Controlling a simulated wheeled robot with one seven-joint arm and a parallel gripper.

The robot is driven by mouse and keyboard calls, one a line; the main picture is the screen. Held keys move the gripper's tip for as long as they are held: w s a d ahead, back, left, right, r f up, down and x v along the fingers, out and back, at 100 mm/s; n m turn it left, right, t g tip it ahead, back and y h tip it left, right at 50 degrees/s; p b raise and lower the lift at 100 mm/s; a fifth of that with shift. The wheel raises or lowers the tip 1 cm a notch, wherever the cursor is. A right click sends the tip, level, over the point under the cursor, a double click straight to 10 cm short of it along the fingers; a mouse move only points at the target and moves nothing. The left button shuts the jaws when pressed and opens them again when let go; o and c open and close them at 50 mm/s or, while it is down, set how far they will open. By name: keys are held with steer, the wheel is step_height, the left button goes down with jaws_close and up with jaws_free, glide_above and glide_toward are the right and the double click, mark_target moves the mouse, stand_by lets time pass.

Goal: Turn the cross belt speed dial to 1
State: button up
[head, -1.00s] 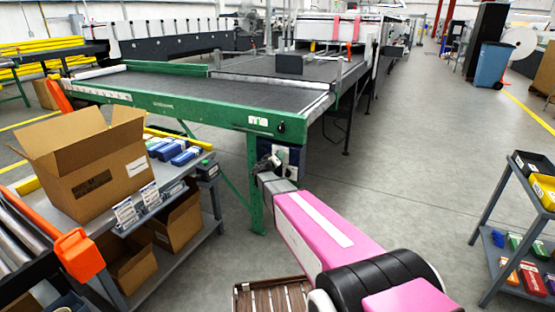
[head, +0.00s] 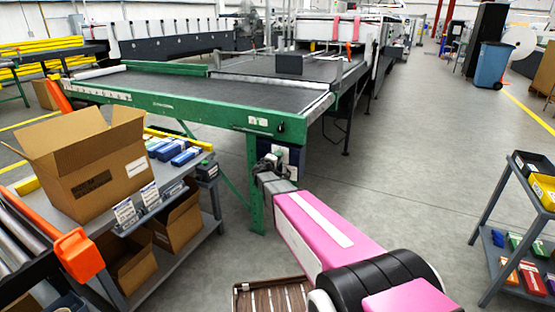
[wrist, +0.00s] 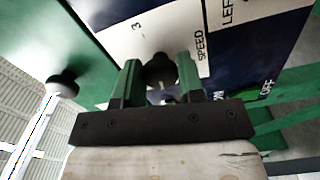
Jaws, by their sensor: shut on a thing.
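The black speed dial (wrist: 160,70) shows in the wrist view on a white plate marked "SPEED", with a "3" beside it. My gripper (wrist: 159,76) has its two green fingers on either side of the dial, shut on it. The dial's pointer and its other numbers are hidden or cannot be made out. In the head view my gripper (head: 272,162) is at the control panel (head: 293,155) under the green belt table's near corner, and the arm hides most of the panel.
A black knob (wrist: 66,82) sticks out of the green frame left of my gripper. Plates lettered "LEFT" (wrist: 228,12) and "ON/OFF" (wrist: 266,88) are close by. The green belt table (head: 190,108) stands above.

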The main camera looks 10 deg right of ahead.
stand_by(0.4)
steer(key=o, duration=0.9)
steer(key=shift+s, duration=0.1)
steer(key=v, duration=1)
steer(key=shift+s+a, duration=0.25)
steer(key=shift+s, duration=0.05)
